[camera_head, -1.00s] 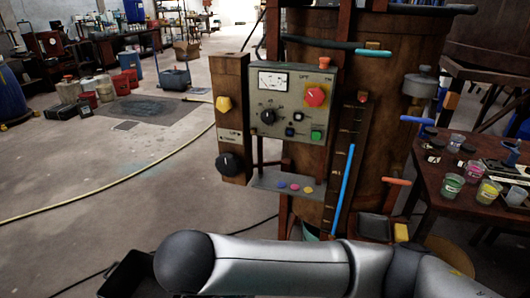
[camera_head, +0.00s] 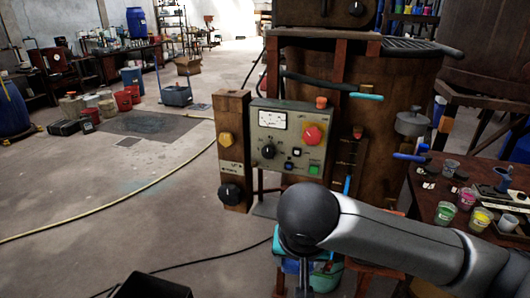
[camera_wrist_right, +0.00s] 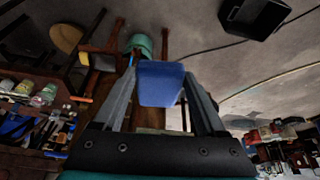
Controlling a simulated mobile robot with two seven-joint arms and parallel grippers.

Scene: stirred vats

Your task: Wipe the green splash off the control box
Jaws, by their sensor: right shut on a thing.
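The grey control box (camera_head: 288,140) stands on its post beside the wooden vat, with a dial gauge, a red knob, black knobs and a small green button. I cannot make out a green splash on its face at this size. My right gripper (camera_head: 299,262) hangs below and in front of the box, pointing down and partly hidden by its own wrist. In the right wrist view its two fingers are shut on a blue block (camera_wrist_right: 161,84) that looks like a sponge. My left gripper is not in view.
A teal bucket (camera_wrist_right: 141,43) stands on the floor below. A black open bin (camera_head: 150,287) is at the bottom left. A table with paint cups (camera_head: 481,217) is at the right. A pot (camera_head: 411,123) hangs on the vat.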

